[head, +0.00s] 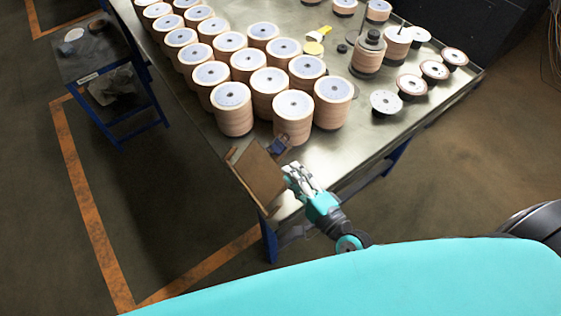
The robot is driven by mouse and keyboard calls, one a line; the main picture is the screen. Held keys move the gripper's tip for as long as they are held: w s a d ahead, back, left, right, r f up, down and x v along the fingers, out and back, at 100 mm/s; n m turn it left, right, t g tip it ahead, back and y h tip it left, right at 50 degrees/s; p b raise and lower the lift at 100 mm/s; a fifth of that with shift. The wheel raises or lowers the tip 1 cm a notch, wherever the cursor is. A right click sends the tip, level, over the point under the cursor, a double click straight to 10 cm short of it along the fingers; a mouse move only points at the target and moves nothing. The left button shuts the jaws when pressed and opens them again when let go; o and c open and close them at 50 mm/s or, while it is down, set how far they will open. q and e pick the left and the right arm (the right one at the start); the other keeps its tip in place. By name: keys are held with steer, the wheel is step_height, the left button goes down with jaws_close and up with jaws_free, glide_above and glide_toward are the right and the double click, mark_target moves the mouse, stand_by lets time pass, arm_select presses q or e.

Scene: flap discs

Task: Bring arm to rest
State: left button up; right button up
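My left gripper is not in view. Stacks of flap discs (232,112) stand in rows on the metal table (350,140).
Shorter disc stacks (387,103) lie at the table's right side. A stack on a spindle (368,55) and a yellow item (313,47) are farther back. A small dark side table (90,50) stands at left. The floor at lower left is clear.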

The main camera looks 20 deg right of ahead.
steer(key=shift+v, duration=0.85)
